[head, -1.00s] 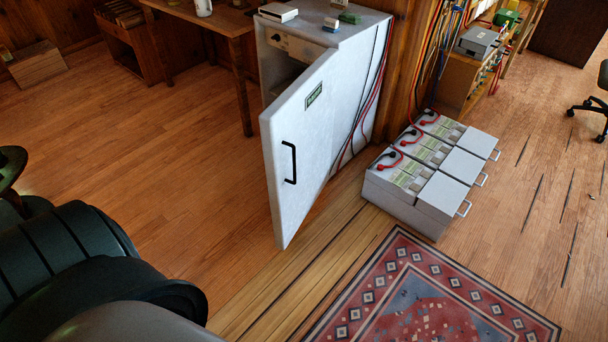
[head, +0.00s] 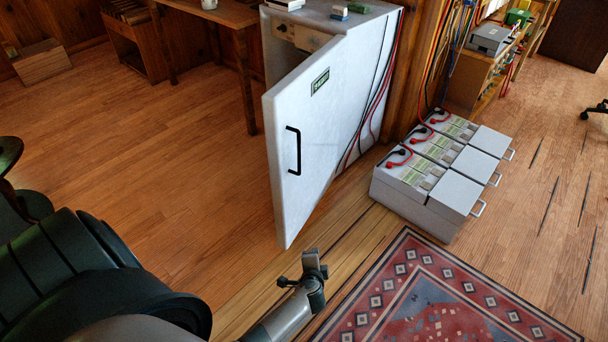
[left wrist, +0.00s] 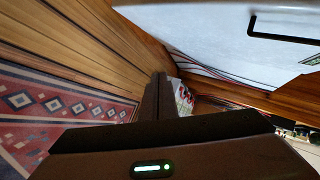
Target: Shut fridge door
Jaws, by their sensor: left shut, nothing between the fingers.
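The white fridge (head: 345,30) stands at the back centre with its door (head: 312,150) swung ajar towards me. The door has a black bar handle (head: 293,150) and a small green label. In the left wrist view, the door (left wrist: 215,35) and its black handle (left wrist: 275,32) are at the upper right. My left gripper (head: 313,264) is shut and empty, low in front of the door's bottom corner and apart from it. Its dark closed fingers (left wrist: 157,88) show in the left wrist view. My right gripper is not in view.
Several grey batteries (head: 445,180) with cables stand on the floor right of the fridge. A patterned rug (head: 440,300) lies at the lower right. A wooden desk (head: 205,18) stands behind left. The floor (head: 170,170) left of the door is clear.

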